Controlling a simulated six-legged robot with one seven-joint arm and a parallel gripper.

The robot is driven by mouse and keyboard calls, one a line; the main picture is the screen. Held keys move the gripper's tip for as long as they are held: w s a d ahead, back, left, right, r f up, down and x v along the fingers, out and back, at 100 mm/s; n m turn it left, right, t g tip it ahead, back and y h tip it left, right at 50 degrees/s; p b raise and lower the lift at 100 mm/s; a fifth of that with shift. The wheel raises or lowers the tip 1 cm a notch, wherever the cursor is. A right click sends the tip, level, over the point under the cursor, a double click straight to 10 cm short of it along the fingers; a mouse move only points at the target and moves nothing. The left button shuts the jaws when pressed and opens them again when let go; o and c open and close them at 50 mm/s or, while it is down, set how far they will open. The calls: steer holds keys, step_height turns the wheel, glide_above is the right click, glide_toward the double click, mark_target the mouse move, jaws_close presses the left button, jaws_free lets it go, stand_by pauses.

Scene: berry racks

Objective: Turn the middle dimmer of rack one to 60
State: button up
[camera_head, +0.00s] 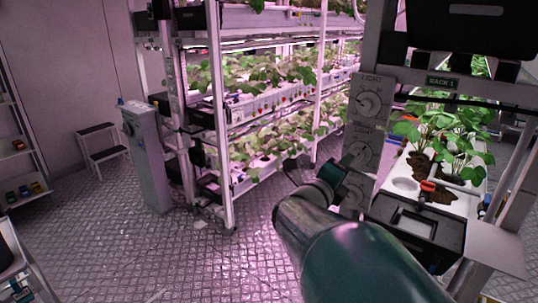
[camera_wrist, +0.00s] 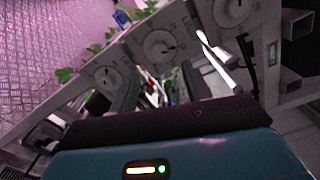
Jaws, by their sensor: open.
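Rack one's post carries three round grey dimmers in a column. The top dimmer (camera_head: 369,104) is clear in the head view, while the middle dimmer (camera_head: 360,153) is partly covered by my gripper (camera_head: 347,163). The lower one is mostly hidden behind my arm. In the wrist view the middle dimmer (camera_wrist: 158,47) lies between the lower dimmer (camera_wrist: 107,78) and the top dimmer (camera_wrist: 232,11). My gripper (camera_wrist: 160,85) is open, its dark fingers apart and pointing toward the middle dimmer, with nothing visible between them. The dial numbers are too small to read.
A green RACK 1 label (camera_head: 441,82) sits on the crossbar. Another planted rack (camera_head: 222,130) and a grey pedestal (camera_head: 146,160) stand left.

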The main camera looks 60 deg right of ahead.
steer(key=a, duration=0.5)
steer(key=shift+w+a, duration=0.25)
steer(key=shift+a, duration=0.1)
steer(key=shift+a, duration=0.1)
